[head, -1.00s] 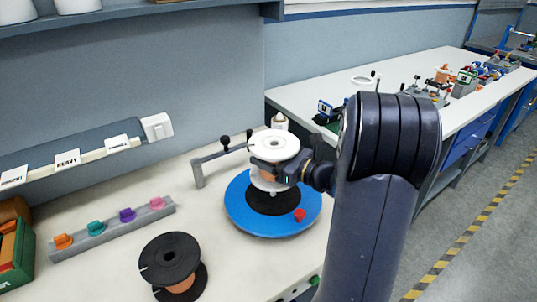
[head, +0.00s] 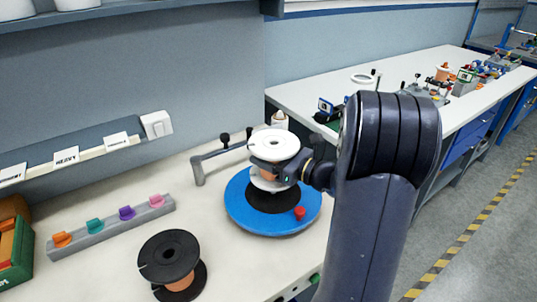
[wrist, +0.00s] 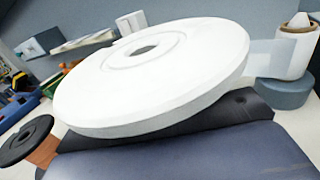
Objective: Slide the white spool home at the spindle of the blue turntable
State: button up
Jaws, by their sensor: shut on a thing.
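The white spool (head: 274,145) has white flanges and a copper-coloured winding. My gripper (head: 272,170) is shut on it around the middle, between its flanges. The blue turntable (head: 240,213) lies on the bench below, with a black centre pad (head: 268,203) and a red knob (head: 300,212). The spool is over the turntable's middle. Its lower flange hides the spindle, and I cannot tell whether the spool is around it or above it. In the wrist view the spool's white top flange (wrist: 190,85) fills the middle, with its dark centre hole showing; the fingers are hidden under it.
A grey bracket arm with black knobs (head: 215,155) stands behind the turntable on the left. A black spool (head: 169,255) stands at the front left. A rack of coloured pegs (head: 108,222) lies at the left. A small cone spool (head: 279,121) stands behind.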

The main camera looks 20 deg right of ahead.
jog(key=shift+f+b, duration=1.25)
jog(key=shift+f, duration=0.2)
jog(key=shift+f, duration=0.2)
jog(key=shift+f+b, duration=1.3)
jog(key=shift+f+b, duration=0.3)
jog(key=shift+f, duration=0.05)
dwell(0.7)
jog(key=o, duration=1.6)
jog(key=shift+f, duration=0.1)
jog(key=shift+c, duration=0.2)
jog(key=shift+s, duration=0.1)
jog(key=v, duration=1)
jog(key=shift+s+d, duration=0.25)
